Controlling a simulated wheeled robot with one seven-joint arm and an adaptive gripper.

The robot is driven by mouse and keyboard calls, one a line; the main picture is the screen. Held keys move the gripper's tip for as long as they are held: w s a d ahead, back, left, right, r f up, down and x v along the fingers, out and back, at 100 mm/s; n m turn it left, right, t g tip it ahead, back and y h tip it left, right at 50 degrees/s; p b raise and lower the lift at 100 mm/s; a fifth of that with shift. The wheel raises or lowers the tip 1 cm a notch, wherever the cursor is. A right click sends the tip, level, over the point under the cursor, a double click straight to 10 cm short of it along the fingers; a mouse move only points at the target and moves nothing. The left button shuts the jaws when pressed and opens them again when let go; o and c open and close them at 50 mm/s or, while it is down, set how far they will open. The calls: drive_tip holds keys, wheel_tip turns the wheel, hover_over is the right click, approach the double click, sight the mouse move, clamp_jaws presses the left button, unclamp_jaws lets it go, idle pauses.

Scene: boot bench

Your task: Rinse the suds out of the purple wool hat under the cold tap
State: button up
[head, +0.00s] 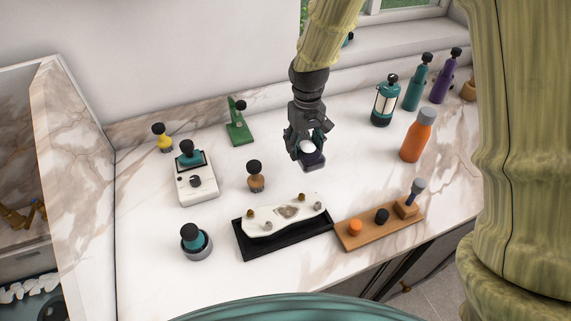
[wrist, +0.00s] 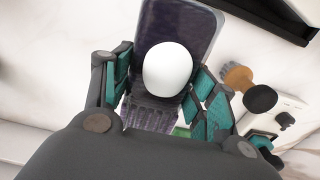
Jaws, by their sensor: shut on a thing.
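My gripper (head: 309,150) points down over the middle of the marble counter. It is shut on a dark purple thing with a white rounded knob (wrist: 168,70). In the wrist view the teal finger pads press on it from both sides. Its purple body (wrist: 192,22) looks long and flat, with a ribbed part near the palm. I cannot tell whether it is a wool hat, or whether its underside touches the counter. I see no suds, tap or running water in either view.
A black tray (head: 243,249) with a white board (head: 262,216) and a wooden rack (head: 370,237) lie at the front. An orange bottle (head: 416,138) and a teal lantern-like container (head: 383,103) stand right. A brown knobbed brush (head: 255,180) and green stand (head: 238,128) are left.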

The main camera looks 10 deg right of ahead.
drive_tip(key=f, duration=0.2)
drive_tip(key=w+f+p, duration=0.1)
drive_tip(key=f, duration=0.1)
drive_tip(key=shift+a, duration=0.1)
drive_tip(key=shift+s+f, duration=0.2)
drive_tip(key=shift+s, duration=0.2)
drive_tip(key=shift+s+f+p, duration=0.15)
drive_tip(key=shift+f+p, duration=0.15)
drive_tip(key=f, duration=0.2)
drive_tip(key=shift+w+f+p, duration=0.35)
drive_tip(key=shift+f+p, duration=0.05)
drive_tip(key=shift+s+f, duration=0.1)
drive_tip(key=shift+s, duration=0.1)
drive_tip(key=shift+w+f, duration=0.1)
drive_tip(key=o, duration=1)
